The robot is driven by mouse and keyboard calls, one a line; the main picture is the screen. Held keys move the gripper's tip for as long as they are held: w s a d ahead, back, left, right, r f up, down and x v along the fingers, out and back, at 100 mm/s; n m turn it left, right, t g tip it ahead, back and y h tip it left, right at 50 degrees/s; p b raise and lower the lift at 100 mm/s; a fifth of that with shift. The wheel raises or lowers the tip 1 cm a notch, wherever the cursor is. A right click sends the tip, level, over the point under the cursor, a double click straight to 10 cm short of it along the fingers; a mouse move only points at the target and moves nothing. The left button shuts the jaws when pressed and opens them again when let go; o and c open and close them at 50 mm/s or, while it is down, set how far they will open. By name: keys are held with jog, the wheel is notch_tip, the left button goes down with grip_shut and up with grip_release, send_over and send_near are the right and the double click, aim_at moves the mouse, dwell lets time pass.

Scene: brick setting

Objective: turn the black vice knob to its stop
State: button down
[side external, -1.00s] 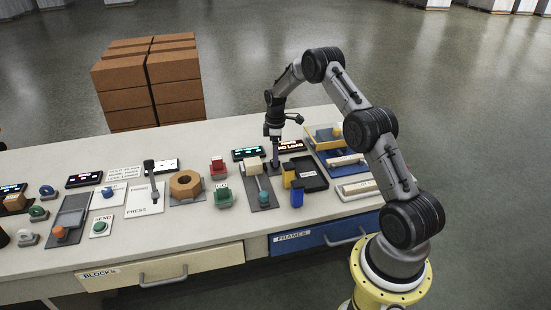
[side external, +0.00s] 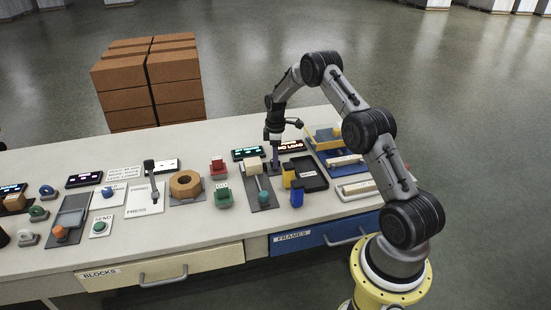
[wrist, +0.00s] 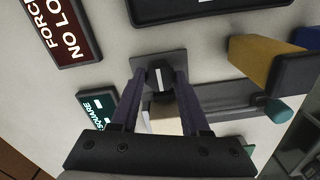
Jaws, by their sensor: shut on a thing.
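The black vice knob (wrist: 158,76), with a white line on its face, sits on a grey plate in the wrist view. My gripper (wrist: 157,77) is shut on it, with one finger on either side; in the side view my gripper (side external: 275,167) points down at the vice. A cream block (wrist: 165,118) lies right beside the knob, partly hidden by my gripper; the block (side external: 253,166) also shows in the side view. In the side view the knob is hidden or too small to make out.
A dark display (wrist: 65,30) reading "NO LOAD" and a teal "SQUARE" display (wrist: 97,107) lie near the vice. A yellow block (side external: 288,179), a blue block (side external: 297,195) and a black tray (side external: 312,178) stand close to the right. A teal-ended handle (wrist: 278,110) lies beside them.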

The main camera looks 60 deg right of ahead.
jog(key=shift+m, duration=0.3)
jog(key=m, duration=0.4)
jog(key=shift+m, duration=0.3)
jog(key=m, duration=0.4)
jog(key=shift+m, duration=0.4)
jog(key=shift+c, duration=1.9)
grip_release()
jog(key=shift+a, duration=0.1)
